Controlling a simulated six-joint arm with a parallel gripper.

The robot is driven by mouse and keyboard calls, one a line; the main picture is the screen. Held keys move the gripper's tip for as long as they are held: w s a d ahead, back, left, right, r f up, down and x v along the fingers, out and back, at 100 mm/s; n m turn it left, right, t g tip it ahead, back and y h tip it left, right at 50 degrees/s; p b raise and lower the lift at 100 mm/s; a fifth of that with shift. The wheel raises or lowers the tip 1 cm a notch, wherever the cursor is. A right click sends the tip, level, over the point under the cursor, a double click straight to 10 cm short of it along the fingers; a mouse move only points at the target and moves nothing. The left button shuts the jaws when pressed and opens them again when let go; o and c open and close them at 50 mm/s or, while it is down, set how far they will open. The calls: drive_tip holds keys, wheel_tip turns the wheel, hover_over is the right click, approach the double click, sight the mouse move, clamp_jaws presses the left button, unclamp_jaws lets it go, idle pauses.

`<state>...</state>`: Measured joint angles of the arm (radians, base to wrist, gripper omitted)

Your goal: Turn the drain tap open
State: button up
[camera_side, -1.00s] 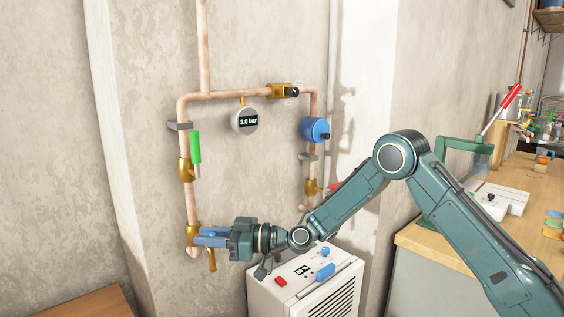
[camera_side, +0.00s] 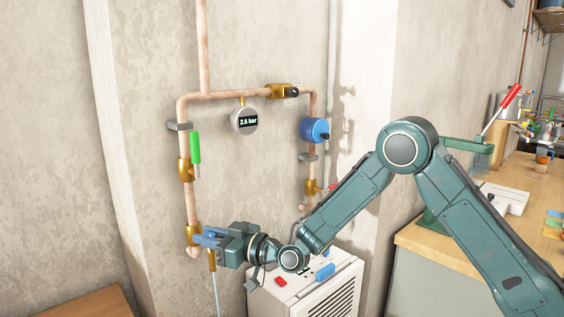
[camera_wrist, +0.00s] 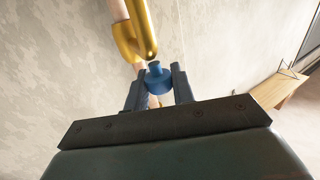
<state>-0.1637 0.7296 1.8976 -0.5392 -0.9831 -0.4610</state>
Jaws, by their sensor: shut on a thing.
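The drain tap (camera_side: 193,234) is a brass fitting at the bottom of the left copper pipe, with a spout pointing down. A thin pale stream of water (camera_side: 216,292) runs from the spout. In the wrist view the brass pipework (camera_wrist: 128,42) is at the top, and the tap's blue knob (camera_wrist: 158,82) sits between my two fingers. My gripper (camera_side: 205,238) is shut on this knob, rolled at a tilt. It also shows in the wrist view (camera_wrist: 158,76). In the side view my fingers mostly hide the knob.
A round gauge (camera_side: 244,120) reads 2.5 bar. A green-handled valve (camera_side: 196,149) is above the tap, and a blue round valve (camera_side: 314,130) is on the right pipe. A white appliance (camera_side: 330,292) stands below my wrist. A wooden bench (camera_side: 440,245) is at right.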

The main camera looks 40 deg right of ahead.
drive_tip(key=shift+s+f+m+h, duration=0.1)
drive_tip(key=shift+f+m+h, duration=0.05)
drive_tip(key=shift+m+h, duration=0.2)
drive_tip(key=o, duration=1)
drive_tip(key=shift+c, duration=0.2)
drive_tip(key=v, duration=1.3)
drive_tip(key=shift+s, duration=0.25)
drive_tip(key=shift+s+d, duration=0.1)
idle(0.5)
